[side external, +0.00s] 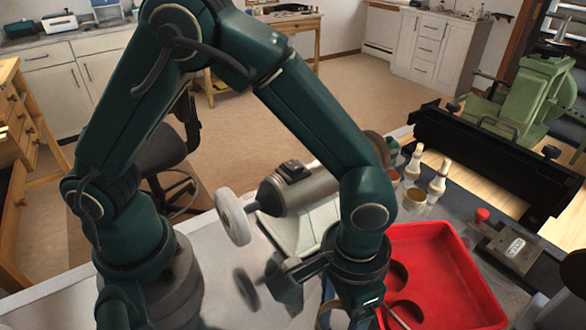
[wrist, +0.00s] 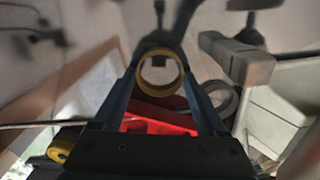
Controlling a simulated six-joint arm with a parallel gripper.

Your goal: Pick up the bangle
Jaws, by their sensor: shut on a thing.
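The bangle (wrist: 163,91) is a gold-coloured ring. In the wrist view it sits between the two fingers of my gripper (wrist: 161,70), near their tips, with its opening facing the camera. My gripper is shut on it. In the side view my gripper (side external: 345,308) hangs low at the bottom edge, at the left side of the red tray (side external: 462,275). Its fingertips are mostly cut off or hidden there, so I cannot tell how high the bangle is held. Part of the red tray also shows beyond my fingers in the wrist view (wrist: 160,122).
A grey polishing motor with a white wheel (side external: 233,217) stands behind my gripper. Several small bottles and jars (side external: 437,182) stand behind the tray, and a metal block (side external: 512,247) lies to its right. A black-and-green machine (side external: 530,95) is at the back right. The pale bench at front left looks clear.

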